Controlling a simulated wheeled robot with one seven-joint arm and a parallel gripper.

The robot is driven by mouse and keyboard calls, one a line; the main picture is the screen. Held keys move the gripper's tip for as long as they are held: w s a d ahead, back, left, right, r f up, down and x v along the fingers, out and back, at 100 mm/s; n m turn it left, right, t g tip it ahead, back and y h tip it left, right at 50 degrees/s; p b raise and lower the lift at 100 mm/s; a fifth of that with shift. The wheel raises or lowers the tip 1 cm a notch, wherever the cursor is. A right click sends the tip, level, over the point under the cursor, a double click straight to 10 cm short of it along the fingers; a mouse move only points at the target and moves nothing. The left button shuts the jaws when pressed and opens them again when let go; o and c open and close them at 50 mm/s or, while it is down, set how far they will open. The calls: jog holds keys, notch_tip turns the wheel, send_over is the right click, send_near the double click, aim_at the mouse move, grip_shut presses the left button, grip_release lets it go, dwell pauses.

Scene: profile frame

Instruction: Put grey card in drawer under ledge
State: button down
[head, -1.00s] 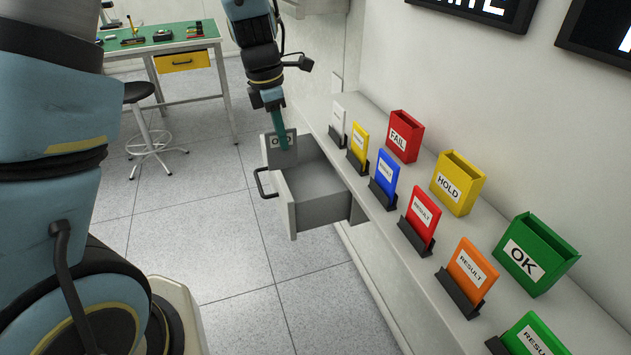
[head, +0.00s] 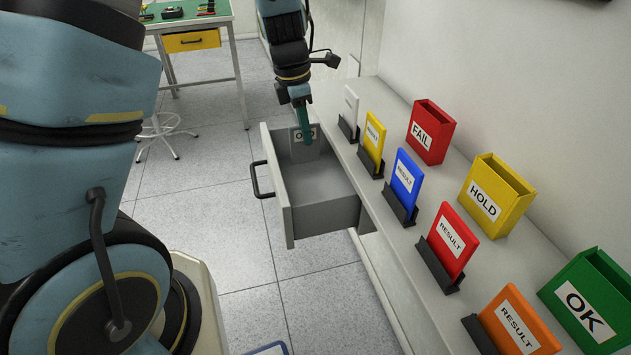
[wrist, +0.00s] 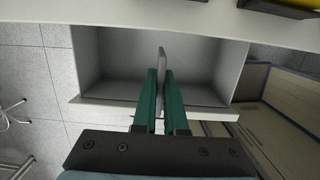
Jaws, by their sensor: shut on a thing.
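The drawer (head: 291,218) under the ledge (head: 395,258) is pulled out, with a black handle on its front; it also shows in the wrist view (wrist: 92,108). My gripper (head: 303,125) is above the far part of the drawer, pointing down. Its green fingers, also in the wrist view (wrist: 159,92), are shut on the grey card (wrist: 162,62), which stands on edge between them. In the head view the grey card (head: 299,151) hangs at the drawer's inside. I cannot tell whether its lower edge touches the drawer floor.
On the ledge stand white, yellow, blue, red and orange cards in black holders. Behind them are the red FAIL box (head: 428,135), yellow HOLD box (head: 494,200) and green OK box (head: 590,300). A workbench (head: 190,22) stands at the back. The drawer's near part is empty.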

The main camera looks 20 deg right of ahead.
notch_tip(320, 180, down, 9)
dwell(0.4)
jog(key=shift+f, duration=0.15)
jog(key=c, duration=1)
grip_release()
jog(key=r, duration=0.4)
jog(key=a+r, duration=0.1)
jog(key=r, duration=0.3)
jog(key=a+r, duration=0.1)
jog(key=r, duration=0.3)
jog(key=shift+w, duration=0.1)
jog(key=s+a+m, duration=0.1)
jog(key=a+m, duration=0.5)
jog(key=a, duration=0.3)
jog(key=s+a+r+m+t+y, duration=0.1)
jog(key=a+m, duration=0.5)
jog(key=a, duration=0.2)
jog(key=s+a+r+m, duration=0.1)
jog(key=s+a+m, duration=0.1)
jog(key=a+m, duration=0.3)
jog(key=shift+s+a+r+m+t+y, duration=0.1)
jog(key=shift+a+r+m+t+y, duration=0.1)
jog(key=shift+a, duration=1)
jog(key=shift+a+r+m+t+y, duration=0.1)
jog(key=shift+a+m+t, duration=0.1)
jog(key=shift+a, duration=0.95)
